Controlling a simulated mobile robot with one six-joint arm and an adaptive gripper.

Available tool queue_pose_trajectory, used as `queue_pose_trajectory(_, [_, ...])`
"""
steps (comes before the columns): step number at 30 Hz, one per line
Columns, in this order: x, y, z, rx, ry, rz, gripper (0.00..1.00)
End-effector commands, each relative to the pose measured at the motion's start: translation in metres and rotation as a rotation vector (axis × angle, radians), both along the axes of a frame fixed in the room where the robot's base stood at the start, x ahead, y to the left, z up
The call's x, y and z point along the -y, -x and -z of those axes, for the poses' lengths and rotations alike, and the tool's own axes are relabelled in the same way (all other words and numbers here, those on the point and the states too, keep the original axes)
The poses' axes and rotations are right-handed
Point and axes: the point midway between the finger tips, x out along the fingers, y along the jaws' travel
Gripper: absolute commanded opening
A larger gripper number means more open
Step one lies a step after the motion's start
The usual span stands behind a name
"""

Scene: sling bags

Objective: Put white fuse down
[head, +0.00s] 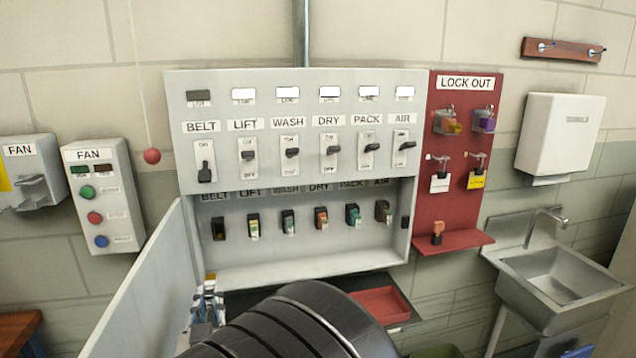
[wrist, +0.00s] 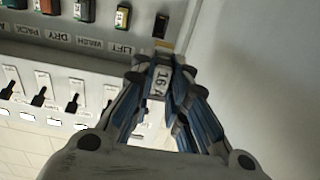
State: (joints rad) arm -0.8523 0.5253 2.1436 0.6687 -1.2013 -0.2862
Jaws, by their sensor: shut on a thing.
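My gripper (wrist: 160,100) is shut on a white fuse (wrist: 160,80) marked 16, with a tan end. In the head view my gripper (head: 207,305) is at the lower left of the open grey cabinet (head: 310,275), in front of its bottom edge. The tan end of the fuse (head: 210,277) shows above the fingers there. The fuse is apart from the dark BELT holder (head: 218,229), which shows no coloured fuse face. The BELT holder also shows just beyond the fuse in the wrist view (wrist: 160,25).
The cabinet door (head: 145,295) hangs open at the left. The LIFT to AIR holders carry coloured fuses, such as the LIFT fuse (head: 253,227). A red tray (head: 380,305) sits on a dark shelf below the cabinet. A red LOCK OUT board (head: 450,200) and a sink (head: 560,285) are at the right.

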Motion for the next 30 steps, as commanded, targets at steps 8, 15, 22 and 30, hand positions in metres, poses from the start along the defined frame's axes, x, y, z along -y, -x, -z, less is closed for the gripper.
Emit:
queue_pose_trajectory(8, [0.045, -0.024, 0.002, 0.000, 0.000, 0.040, 0.00])
queue_pose_trajectory(15, [0.119, -0.052, 0.008, -0.002, 0.001, 0.097, 0.00])
queue_pose_trajectory(22, [0.235, -0.070, 0.021, -0.004, 0.001, 0.174, 0.00])
queue_pose_trajectory(30, [0.331, -0.060, 0.035, -0.002, 0.000, 0.226, 0.00])
